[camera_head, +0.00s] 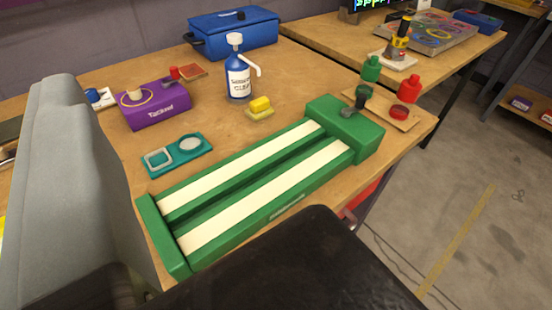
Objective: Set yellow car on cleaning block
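A long green block (184,265) with two cream strips along its top lies on the wooden bench in the middle; it looks like the cleaning block. Its strips are bare. I cannot clearly make out a yellow car. A small yellow block-shaped thing (260,104) sits on a pale yellow pad behind the green block, too small to identify. A large grey part of my gripper (65,190) fills the left side, close to the camera. A dark part of mine covers the bottom and hides the bench's near edge. The gripper's fingertips and grasp cannot be made out.
A blue pump bottle (239,83), a purple box (155,113) and a teal tray (177,166) stand behind the green block. A blue case (232,38) is at the back. Red and green bottles (409,90) stand right. Open floor lies right of the bench.

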